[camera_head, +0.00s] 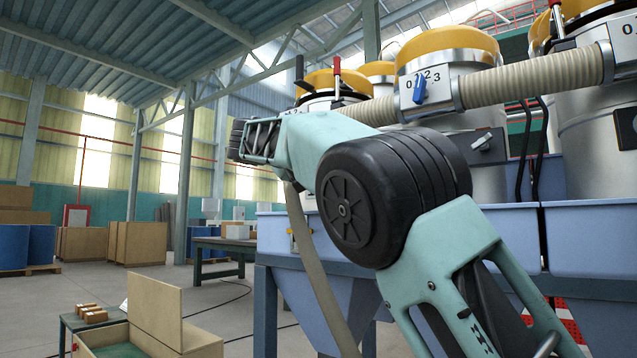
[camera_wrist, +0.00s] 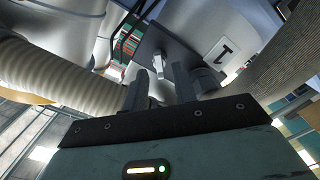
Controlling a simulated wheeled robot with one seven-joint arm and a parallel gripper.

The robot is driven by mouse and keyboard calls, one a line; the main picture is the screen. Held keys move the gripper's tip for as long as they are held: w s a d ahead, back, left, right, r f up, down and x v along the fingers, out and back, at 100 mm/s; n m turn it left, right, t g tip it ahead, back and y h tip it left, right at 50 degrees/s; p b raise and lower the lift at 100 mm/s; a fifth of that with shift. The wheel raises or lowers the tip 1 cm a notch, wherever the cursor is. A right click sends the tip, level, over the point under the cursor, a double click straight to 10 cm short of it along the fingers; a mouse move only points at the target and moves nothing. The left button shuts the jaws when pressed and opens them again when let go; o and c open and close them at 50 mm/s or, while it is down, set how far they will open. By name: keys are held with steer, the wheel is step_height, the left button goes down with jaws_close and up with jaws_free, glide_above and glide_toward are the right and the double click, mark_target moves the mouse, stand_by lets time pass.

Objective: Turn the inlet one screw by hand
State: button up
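The inlet one screw (camera_wrist: 158,66) is a small pale metal knob on a dark plate, beside a white label (camera_wrist: 222,52) marked 1, in the wrist view. My gripper (camera_wrist: 159,80) has its two dark fingers apart. The screw shows in the gap between the fingertips, slightly beyond them, with bare space on both sides. I cannot tell how far in depth the tips are from it. In the head view my teal arm crosses the middle and I cannot make out the fingers or this screw.
In the head view, steel hoppers with yellow lids (camera_head: 447,44) stand above a blue frame (camera_head: 500,225).

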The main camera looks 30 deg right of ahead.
steer(key=shift+m, duration=0.5)
steer(key=shift+x, duration=1.05)
jaws_close()
